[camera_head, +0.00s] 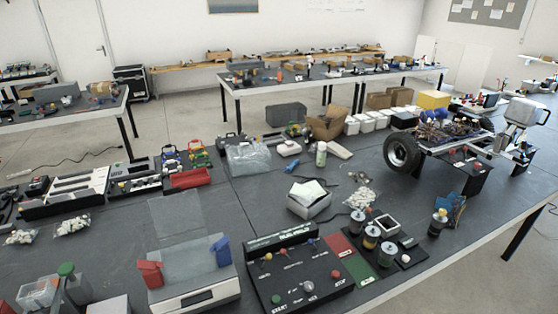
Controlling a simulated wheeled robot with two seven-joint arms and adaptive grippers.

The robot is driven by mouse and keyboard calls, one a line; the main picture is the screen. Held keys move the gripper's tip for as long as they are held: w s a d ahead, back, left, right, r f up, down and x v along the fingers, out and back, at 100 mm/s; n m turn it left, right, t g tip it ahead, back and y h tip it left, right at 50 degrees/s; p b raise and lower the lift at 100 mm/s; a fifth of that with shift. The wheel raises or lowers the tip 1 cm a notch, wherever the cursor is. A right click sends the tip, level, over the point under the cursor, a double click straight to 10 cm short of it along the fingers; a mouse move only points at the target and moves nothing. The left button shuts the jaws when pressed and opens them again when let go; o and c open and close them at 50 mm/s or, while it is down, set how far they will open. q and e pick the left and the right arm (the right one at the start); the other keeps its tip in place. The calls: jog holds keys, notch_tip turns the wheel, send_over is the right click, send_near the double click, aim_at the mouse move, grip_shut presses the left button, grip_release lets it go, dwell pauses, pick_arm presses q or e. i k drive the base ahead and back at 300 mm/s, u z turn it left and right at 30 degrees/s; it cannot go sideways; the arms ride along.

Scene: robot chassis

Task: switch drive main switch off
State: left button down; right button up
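A robot chassis (455,140) with a black wheel (403,151) and a bed of wiring stands at the right on the dark worktable. A grey box-like part on a bracket (522,113) is at its right end. The drive main switch is too small to make out. Neither my left nor my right gripper is in view, and no arm of mine shows.
A black control panel (318,284) with coloured knobs lies at the front middle. Left of it is a grey device (195,290) with red and blue clamps. Jars (372,238), a white box (310,202) and trays crowd the table (255,195).

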aim_at(269, 256)
jog(key=k, duration=1.3)
jog(key=z, duration=0.9)
jog(key=i, duration=1.6)
jog(key=u, duration=0.5)
